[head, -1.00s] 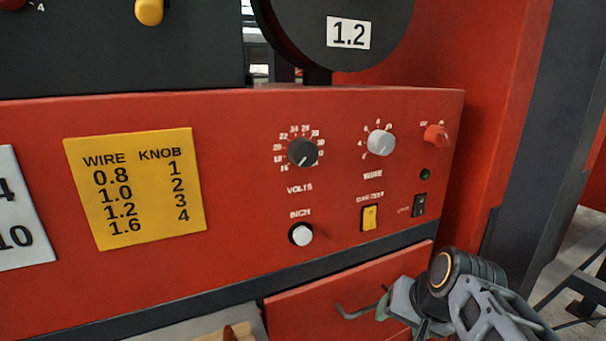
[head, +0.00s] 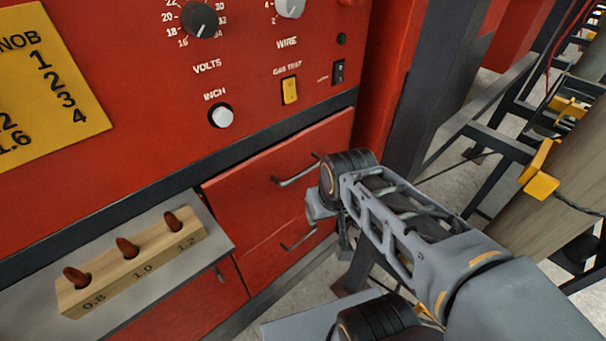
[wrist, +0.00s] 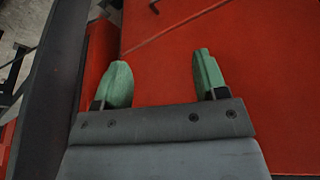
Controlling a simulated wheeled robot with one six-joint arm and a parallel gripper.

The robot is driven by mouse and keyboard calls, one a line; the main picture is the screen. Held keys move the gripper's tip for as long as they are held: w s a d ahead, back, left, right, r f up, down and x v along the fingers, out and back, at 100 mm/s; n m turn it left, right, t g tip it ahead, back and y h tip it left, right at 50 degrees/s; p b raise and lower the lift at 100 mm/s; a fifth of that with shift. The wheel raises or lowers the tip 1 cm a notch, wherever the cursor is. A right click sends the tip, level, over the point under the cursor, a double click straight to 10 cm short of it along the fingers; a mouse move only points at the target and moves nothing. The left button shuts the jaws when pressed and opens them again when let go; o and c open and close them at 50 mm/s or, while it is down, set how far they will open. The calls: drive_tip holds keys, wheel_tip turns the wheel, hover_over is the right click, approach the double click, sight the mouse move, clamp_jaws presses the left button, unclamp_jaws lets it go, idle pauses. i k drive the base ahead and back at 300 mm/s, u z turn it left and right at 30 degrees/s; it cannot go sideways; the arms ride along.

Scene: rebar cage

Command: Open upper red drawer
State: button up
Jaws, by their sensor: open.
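The upper red drawer (head: 245,190) is shut in the red cabinet below the control panel. Its grey bar handle (head: 296,171) shows in the head view. The lower red drawer has a similar handle (head: 298,237) beneath it. My gripper (head: 318,208) is near the right end of the drawer fronts, a little below the upper handle; its fingertips are hard to make out there. In the wrist view my gripper (wrist: 163,76) shows two green fingers spread apart with nothing between them, facing a red surface. No full handle shows in that view.
A wooden block (head: 130,262) with several brown-topped pieces sits on a grey shelf (head: 70,230) left of the drawers. A dark post (head: 425,100) stands to the right. Yellow-clamped frames (head: 540,170) stand farther right. Floor shows between them.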

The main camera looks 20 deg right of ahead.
sight(251, 199)
drive_tip(key=z, duration=1.5)
drive_tip(key=k, duration=0.65)
drive_tip(key=u, duration=1.5)
